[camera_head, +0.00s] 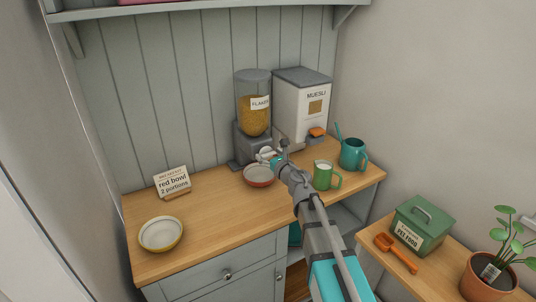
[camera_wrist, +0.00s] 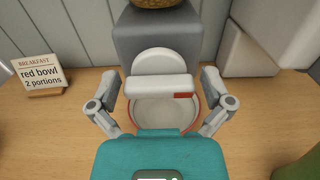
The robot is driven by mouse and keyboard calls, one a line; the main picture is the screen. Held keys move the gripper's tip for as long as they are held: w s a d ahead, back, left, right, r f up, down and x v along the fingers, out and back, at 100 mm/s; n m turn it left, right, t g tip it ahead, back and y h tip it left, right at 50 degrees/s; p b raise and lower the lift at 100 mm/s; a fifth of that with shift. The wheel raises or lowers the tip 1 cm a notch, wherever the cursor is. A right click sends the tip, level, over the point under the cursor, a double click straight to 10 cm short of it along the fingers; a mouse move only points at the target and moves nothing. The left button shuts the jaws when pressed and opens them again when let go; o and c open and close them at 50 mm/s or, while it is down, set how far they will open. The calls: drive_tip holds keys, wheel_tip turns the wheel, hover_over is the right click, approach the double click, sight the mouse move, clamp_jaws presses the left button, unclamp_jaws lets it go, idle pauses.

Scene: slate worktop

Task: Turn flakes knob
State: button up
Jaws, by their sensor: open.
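The flakes dispenser (camera_head: 253,108) has a clear hopper of yellow flakes on a grey base; its grey body (camera_wrist: 128,42) fills the top middle of the wrist view. Its white knob (camera_wrist: 160,86) has a round disc and a level crossbar with a red mark at the right end. My gripper (camera_wrist: 160,82) is open, with one finger at each side of the crossbar and visible gaps between. In the head view my gripper (camera_head: 273,158) is in front of the dispenser and hides most of the knob. The red bowl (camera_head: 258,176) sits below the knob, partly covered in the wrist view.
A muesli dispenser (camera_head: 301,100) stands right of the flakes one. A green mug (camera_head: 323,178) and teal pitcher (camera_head: 353,155) are at the right. A card (camera_head: 172,182) reads "red bowl 2 portions". A yellow bowl (camera_head: 161,234) is at the left. The worktop (camera_head: 215,214) between is clear.

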drive_tip(key=c, duration=0.9)
drive_tip(key=shift+o, duration=0.2)
drive_tip(key=shift+m, duration=0.6)
drive_tip(key=m, duration=0.3)
drive_tip(key=shift+w+d+m, duration=0.1)
drive_tip(key=shift+d+m, duration=0.05)
drive_tip(key=shift+m, duration=0.15)
drive_tip(key=m, duration=0.4)
drive_tip(key=shift+f, duration=0.1)
drive_tip(key=m, duration=0.5)
drive_tip(key=shift+w+d+f, duration=0.1)
drive_tip(key=shift+d, duration=0.05)
drive_tip(key=m, duration=0.4)
drive_tip(key=shift+f+b, duration=0.1)
drive_tip(key=shift+b, duration=0.2)
drive_tip(key=shift+m, duration=0.4)
